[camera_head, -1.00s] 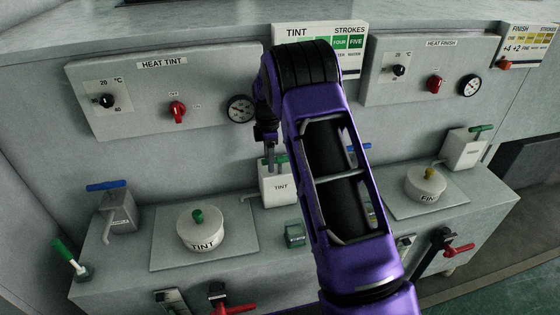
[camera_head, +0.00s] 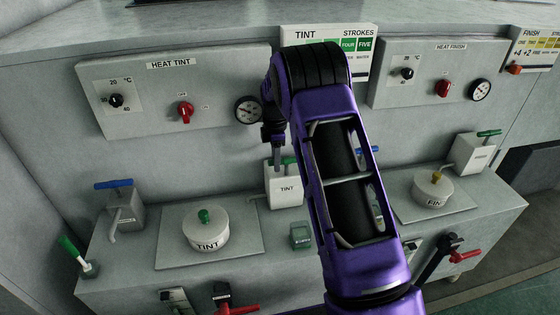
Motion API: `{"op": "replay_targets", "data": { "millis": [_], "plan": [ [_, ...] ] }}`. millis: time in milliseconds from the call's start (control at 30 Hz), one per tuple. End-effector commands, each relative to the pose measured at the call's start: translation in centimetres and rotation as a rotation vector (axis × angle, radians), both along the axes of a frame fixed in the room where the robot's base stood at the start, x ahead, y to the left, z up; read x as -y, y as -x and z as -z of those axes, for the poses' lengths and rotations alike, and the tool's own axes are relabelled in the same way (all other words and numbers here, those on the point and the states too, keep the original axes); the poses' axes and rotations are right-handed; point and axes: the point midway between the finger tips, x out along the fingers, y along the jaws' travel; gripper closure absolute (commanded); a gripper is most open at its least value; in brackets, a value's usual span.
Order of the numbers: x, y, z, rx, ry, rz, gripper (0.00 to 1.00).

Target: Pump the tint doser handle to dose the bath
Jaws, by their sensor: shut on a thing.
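The tint doser (camera_head: 285,190) is a white box labelled TINT at the back of the bench. A bit of its green handle (camera_head: 290,161) shows at its top. My gripper (camera_head: 277,163) points down at the doser's top left and is shut on the handle. The fingertips are small, and the right part of the handle is hidden behind my purple arm. The tint bath (camera_head: 222,236) has a round white lid marked TINT with a green knob, left of the doser. The TINT STROKES sign (camera_head: 303,34) is partly covered by my arm.
The HEAT TINT panel (camera_head: 150,80) is on the wall at left, and the HEAT FINISH panel (camera_head: 425,58) at right. A blue-handled dispenser (camera_head: 124,207) stands left of the bath. The finish bath (camera_head: 433,190) and another green-handled doser (camera_head: 474,153) stand at right.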

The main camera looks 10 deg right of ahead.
Motion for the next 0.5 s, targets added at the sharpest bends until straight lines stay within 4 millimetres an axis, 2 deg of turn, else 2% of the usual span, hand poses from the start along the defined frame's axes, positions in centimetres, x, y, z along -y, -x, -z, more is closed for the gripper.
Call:
{"op": "replay_targets", "data": {
  "millis": [500],
  "plan": [
    [0.0, -0.1, -4.0, 0.003, 0.000, -0.001, 1.00]
  ]
}}
